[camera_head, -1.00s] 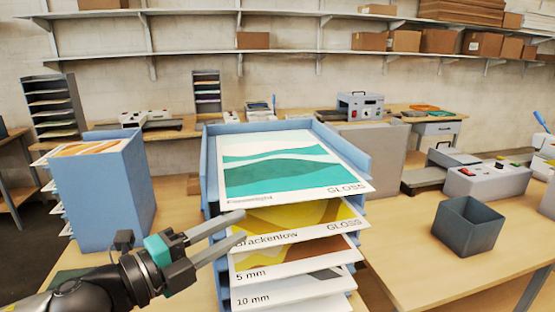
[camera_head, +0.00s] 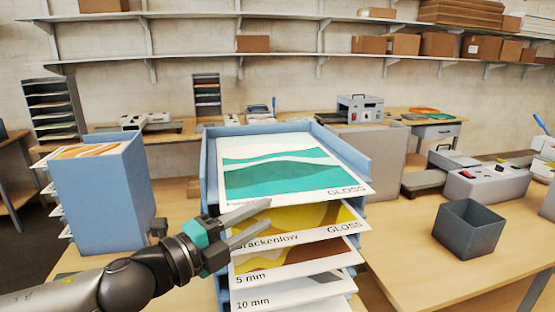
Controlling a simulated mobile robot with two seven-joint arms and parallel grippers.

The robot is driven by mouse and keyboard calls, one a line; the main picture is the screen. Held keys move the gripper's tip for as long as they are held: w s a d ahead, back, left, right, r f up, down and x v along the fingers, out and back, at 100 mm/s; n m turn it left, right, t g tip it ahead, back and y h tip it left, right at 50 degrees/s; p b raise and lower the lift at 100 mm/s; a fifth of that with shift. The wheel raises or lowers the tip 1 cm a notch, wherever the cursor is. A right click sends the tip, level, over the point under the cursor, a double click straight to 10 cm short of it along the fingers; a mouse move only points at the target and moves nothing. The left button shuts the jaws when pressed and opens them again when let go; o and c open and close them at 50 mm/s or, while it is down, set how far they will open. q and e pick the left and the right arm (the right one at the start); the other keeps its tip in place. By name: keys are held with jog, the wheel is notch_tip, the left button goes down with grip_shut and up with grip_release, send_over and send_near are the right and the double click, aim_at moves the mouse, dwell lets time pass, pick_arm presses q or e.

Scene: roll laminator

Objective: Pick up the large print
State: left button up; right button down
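The large print, a white sheet with teal and green waves (camera_head: 285,172) marked GLOSS, lies in the top tier of a blue tray rack (camera_head: 345,143) in the middle. Its front edge sticks out of the rack. My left gripper (camera_head: 268,220) is open, its two fingers pointing right at the front left of the rack. The upper finger is close to the print's front left corner and covers part of its label. I cannot tell whether it touches. No sheet is clearly between the fingers. My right gripper is not in view.
Below are trays with a yellow Brackenlow print (camera_head: 310,218), a brown 5 mm sheet (camera_head: 290,262) and a 10 mm sheet (camera_head: 295,290). A blue box-like rack (camera_head: 100,195) stands left. A dark open bin (camera_head: 468,228) and a grey machine (camera_head: 487,183) stand right.

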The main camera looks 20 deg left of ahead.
aim_at(289, 198)
pick_arm(q)
jog(key=p+x, duration=0.1)
jog(key=x, duration=0.1)
jog(key=p+x, duration=0.1)
jog(key=x, duration=0.1)
jog(key=shift+r, duration=0.25)
jog(key=p+x, duration=0.1)
jog(key=x, duration=0.1)
jog(key=shift+w+d+r+p, duration=0.1)
jog(key=shift+w+r+p, duration=0.1)
jog(key=shift+w+p, duration=0.15)
jog(key=shift+w+d+f, duration=0.2)
jog(key=shift+w+d, duration=0.15)
jog(key=shift+w, duration=0.3)
grip_shut()
dwell(1.0)
